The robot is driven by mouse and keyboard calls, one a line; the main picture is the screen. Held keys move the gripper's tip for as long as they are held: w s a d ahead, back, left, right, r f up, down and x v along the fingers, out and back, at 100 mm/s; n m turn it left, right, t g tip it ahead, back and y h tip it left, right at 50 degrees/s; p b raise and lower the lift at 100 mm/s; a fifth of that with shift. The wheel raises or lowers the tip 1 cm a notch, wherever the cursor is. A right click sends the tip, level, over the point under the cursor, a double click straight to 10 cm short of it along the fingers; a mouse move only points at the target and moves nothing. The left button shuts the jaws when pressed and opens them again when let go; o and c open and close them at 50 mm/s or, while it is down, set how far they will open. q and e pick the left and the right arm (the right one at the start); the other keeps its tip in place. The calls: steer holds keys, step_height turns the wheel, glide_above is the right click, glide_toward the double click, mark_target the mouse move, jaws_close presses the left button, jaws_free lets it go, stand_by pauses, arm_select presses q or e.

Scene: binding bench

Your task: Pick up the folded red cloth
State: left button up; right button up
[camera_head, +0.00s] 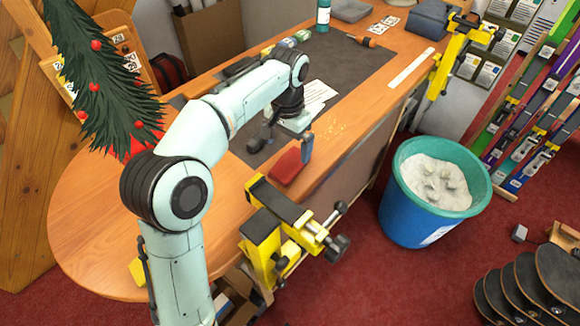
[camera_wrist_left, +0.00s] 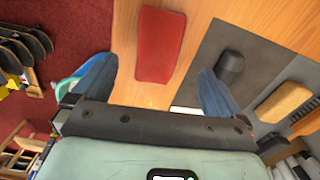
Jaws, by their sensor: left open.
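The folded red cloth (camera_head: 286,168) lies flat on the wooden bench, near its front edge and beside the dark mat. In the left wrist view the cloth (camera_wrist_left: 160,44) is a red rounded rectangle ahead of and between the fingers. My left gripper (camera_head: 283,149) is open and empty, reaching down over the bench just behind the cloth. In the wrist view its blue-grey fingers (camera_wrist_left: 157,73) stand wide apart, wider than the cloth. I cannot tell the exact height of the fingertips above the bench. My right gripper is not in view.
Yellow clamps (camera_head: 268,230) grip the bench edge close to the cloth. The dark mat (camera_head: 350,62) lies behind, with papers (camera_head: 317,97) on it. A blue bin (camera_head: 420,215) stands on the floor at right. A small Christmas tree (camera_head: 95,85) stands at left.

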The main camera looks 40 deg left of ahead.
mark_target(289, 162)
arm_select(q)
step_height(289, 162, down, 7)
steer(key=shift+w+r+b, duration=0.15)
steer(key=shift+b, duration=0.4)
steer(key=c, duration=1.1)
